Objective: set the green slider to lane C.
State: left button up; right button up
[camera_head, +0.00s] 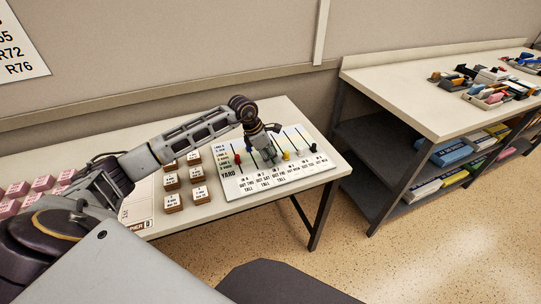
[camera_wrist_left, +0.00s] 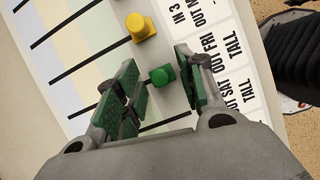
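The slider board (camera_head: 318,163) lies on the table, with dark slots running across coloured lane bands and printed labels along its near edge. My left gripper (camera_head: 270,156) is over the middle of the board and hides the green slider in the head view. In the left wrist view, the green slider (camera_wrist_left: 162,76) stands between the two green-padded fingers of the left gripper (camera_wrist_left: 160,86). The fingers are open, with a gap visible around the knob. The slider is close to the label edge, on the pale strip beside the lane bands. My right gripper is out of view.
A yellow slider (camera_wrist_left: 140,28) is close beside the fingers. A red slider (camera_head: 238,158) and a black slider (camera_head: 313,147) stand on either side. Wooden card blocks (camera_head: 172,201) are left of the board. A shelving bench (camera_head: 410,80) stands at right.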

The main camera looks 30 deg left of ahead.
pick_arm(q)
jog(key=shift+c, duration=0.5)
grip_shut()
